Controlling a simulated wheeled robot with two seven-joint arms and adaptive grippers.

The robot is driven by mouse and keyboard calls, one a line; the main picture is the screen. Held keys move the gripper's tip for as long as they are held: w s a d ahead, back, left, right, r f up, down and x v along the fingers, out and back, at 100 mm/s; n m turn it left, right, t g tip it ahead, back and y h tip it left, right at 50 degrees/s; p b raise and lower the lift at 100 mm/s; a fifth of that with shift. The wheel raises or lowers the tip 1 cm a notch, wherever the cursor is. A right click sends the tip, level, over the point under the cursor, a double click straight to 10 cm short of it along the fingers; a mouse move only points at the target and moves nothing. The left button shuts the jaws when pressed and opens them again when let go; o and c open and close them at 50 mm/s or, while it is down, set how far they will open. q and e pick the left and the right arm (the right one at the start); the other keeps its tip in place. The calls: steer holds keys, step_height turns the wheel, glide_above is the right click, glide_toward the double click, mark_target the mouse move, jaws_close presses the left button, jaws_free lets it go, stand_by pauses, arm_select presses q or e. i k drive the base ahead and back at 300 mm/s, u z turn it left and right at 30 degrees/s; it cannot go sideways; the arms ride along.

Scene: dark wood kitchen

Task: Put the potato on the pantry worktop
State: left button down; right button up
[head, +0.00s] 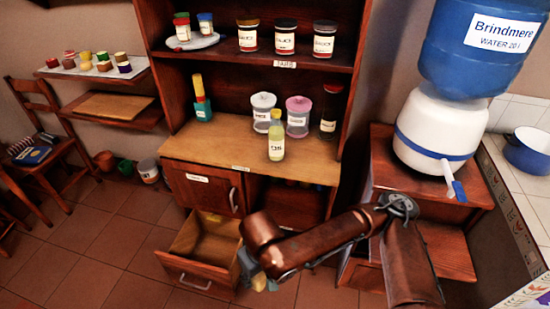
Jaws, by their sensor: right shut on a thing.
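The pantry worktop (215,148) is the light wood surface of the tall dark cabinet, with a small label on its front edge. My right arm reaches in from the lower right. Its gripper (257,277) is low in front of the cabinet, just right of the open drawer, and is partly hidden by the arm. It is shut on a small tan thing that seems to be the potato, mostly hidden, below worktop height. No other potato shows. My left gripper is not in view.
A yellow-green bottle (276,138), lidded jars (298,117) and a yellow-topped teal bottle (201,100) stand on the worktop. Its left front part is clear. A water dispenser (440,130) stands on the right cabinet.

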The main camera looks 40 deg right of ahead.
mark_target(219, 149)
steer(key=u, duration=0.9)
steer(key=i, duration=1.95)
steer(key=z, duration=1)
